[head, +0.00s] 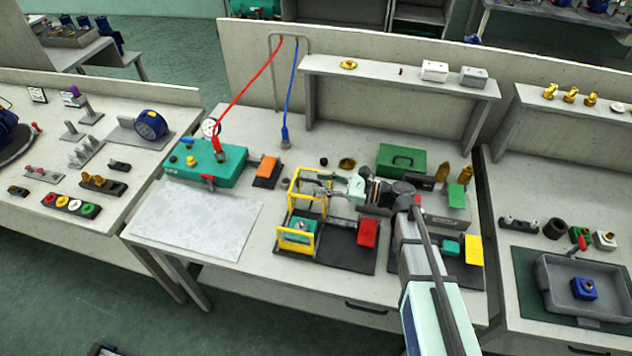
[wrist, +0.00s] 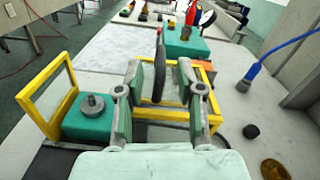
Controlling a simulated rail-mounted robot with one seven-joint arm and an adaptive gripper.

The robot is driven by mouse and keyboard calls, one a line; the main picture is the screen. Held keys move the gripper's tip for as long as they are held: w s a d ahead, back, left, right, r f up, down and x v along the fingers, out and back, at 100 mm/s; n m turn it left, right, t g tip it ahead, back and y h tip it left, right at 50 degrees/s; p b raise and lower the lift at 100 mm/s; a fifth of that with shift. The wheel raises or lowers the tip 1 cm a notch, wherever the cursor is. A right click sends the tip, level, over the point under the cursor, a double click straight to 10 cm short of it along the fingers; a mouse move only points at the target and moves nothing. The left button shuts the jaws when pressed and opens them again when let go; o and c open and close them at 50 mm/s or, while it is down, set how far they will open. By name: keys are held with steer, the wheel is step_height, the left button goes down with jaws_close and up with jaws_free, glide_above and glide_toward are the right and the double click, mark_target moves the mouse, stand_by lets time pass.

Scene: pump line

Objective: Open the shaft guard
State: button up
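A yellow frame with a clear-looking panel (head: 297,237) stands by a teal block on a black base plate; it also shows at the left of the wrist view (wrist: 45,98). A second yellow frame (head: 293,195) stands behind it, partly hidden by my gripper. I cannot tell which of these yellow parts belong to the shaft guard, or how they join. My gripper (head: 312,184) is at this rear frame, with its fingers apart. In the wrist view, a dark upright piece (wrist: 158,75) shows between the fingers; I cannot tell whether they touch it.
A red block (head: 367,233) stands at the right of the base plate. A green box (head: 400,160) stands behind my arm. A teal unit with a gauge and hose (head: 205,165) is at the left. A bare light sheet (head: 195,220) lies in front of it. A blue hose (head: 291,95) hangs behind.

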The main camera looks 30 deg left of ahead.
steer(key=v, duration=0.9)
steer(key=shift+d, duration=0.2)
